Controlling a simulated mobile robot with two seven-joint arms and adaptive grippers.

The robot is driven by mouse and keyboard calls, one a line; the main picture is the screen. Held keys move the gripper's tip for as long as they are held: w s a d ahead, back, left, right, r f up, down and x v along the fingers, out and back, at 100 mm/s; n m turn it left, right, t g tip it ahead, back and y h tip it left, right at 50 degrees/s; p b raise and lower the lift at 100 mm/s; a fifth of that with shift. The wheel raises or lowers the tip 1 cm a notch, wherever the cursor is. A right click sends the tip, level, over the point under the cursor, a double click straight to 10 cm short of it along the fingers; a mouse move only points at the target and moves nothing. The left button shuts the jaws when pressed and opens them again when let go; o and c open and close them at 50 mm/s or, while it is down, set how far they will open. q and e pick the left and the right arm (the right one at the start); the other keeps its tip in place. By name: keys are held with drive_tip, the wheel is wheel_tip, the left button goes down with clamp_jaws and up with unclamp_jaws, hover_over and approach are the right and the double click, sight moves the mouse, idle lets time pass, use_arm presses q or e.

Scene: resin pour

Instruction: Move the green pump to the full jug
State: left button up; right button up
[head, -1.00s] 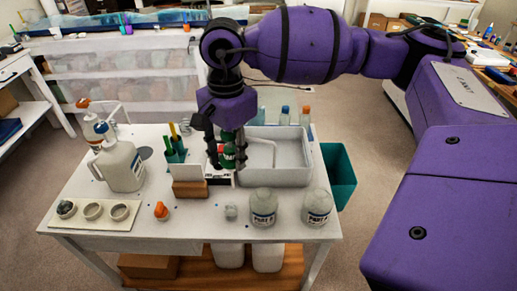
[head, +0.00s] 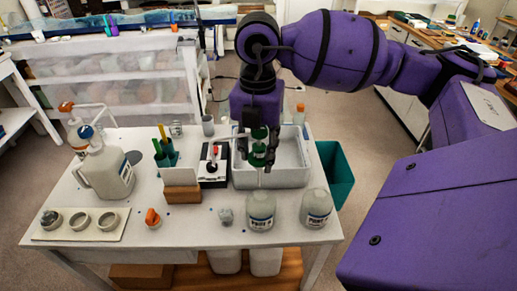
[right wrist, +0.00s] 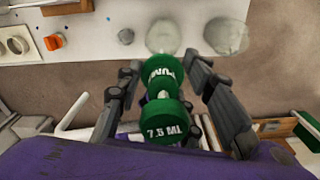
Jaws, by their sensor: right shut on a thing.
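The green pump (head: 258,152) is held by my right gripper (head: 257,150), above the grey tray. The right wrist view shows the pump (right wrist: 163,120) between the two fingers (right wrist: 165,95), with "7.5 ML" on its green top and a pale spout to the left. A large handled jug (head: 108,172) stands at the left. I cannot tell which jug is full. My left gripper is not in view.
A grey tray (head: 300,178) lies under the pump. Cups on a board (head: 80,224) sit front left.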

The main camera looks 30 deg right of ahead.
sight(260, 161)
drive_tip(key=shift+d+m, duration=0.25)
drive_tip(key=shift+m, duration=0.75)
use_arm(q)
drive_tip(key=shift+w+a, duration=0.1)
use_arm(e)
drive_tip(key=shift+f, duration=0.15)
drive_tip(key=shift+f+b, duration=0.55)
drive_tip(key=shift+f, duration=1.15)
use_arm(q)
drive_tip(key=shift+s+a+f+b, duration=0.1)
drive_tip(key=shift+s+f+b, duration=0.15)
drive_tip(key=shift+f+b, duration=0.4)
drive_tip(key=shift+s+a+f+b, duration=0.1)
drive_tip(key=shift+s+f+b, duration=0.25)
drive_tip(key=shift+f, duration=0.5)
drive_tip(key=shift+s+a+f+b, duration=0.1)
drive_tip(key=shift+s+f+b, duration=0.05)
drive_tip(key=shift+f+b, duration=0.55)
use_arm(e)
wheel_tip(260, 161, down, 6)
drive_tip(key=shift+f, duration=0.2)
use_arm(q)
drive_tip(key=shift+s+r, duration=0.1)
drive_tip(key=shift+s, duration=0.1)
use_arm(e)
drive_tip(key=shift+r, duration=0.25)
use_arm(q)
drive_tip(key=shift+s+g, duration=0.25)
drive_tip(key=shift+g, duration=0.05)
